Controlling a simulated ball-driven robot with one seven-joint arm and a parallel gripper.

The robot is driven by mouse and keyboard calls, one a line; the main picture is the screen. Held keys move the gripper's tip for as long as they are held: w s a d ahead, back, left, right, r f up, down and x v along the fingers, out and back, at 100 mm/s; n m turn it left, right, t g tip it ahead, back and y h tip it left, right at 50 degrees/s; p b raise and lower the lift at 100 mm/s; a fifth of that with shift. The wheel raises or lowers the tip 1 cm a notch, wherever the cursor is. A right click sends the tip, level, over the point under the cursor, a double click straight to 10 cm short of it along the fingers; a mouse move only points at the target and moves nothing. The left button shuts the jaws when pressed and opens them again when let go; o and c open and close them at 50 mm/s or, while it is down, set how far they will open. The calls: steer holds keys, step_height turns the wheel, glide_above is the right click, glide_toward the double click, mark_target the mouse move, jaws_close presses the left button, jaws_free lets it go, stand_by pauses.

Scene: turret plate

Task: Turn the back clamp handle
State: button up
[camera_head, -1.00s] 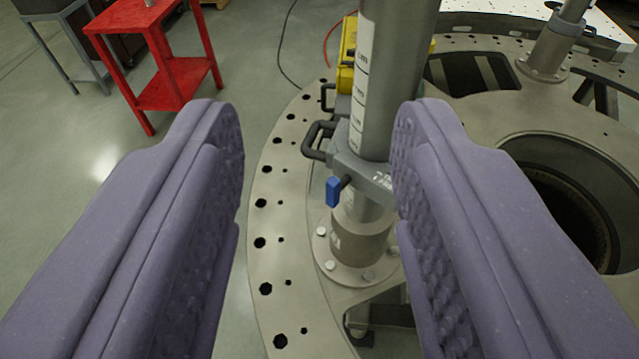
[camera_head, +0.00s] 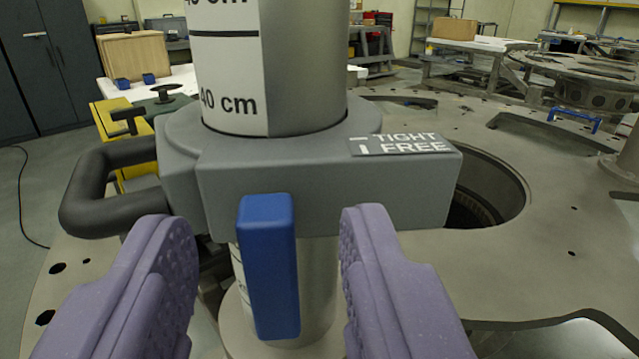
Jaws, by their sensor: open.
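A blue clamp handle (camera_head: 268,268) hangs almost straight down from the front of a grey clamp block (camera_head: 310,175). The block sits around a metal column (camera_head: 300,70) with a printed centimetre scale. A label (camera_head: 400,144) on the block reads TIGHT beside a dash and FREE beside an upright bar. My gripper (camera_head: 270,240) is open, with one purple finger on each side of the handle. A gap shows between each finger and the handle. I cannot tell how far the fingertips are from it in depth.
A black loop handle (camera_head: 90,190) sticks out left of the clamp block. The turret plate (camera_head: 530,240) spreads around the column, with a round opening (camera_head: 490,190) at right. A yellow case (camera_head: 110,125) stands behind at left.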

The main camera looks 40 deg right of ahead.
mark_target(265, 236)
steer(key=shift+x, duration=1.9)
jaws_close()
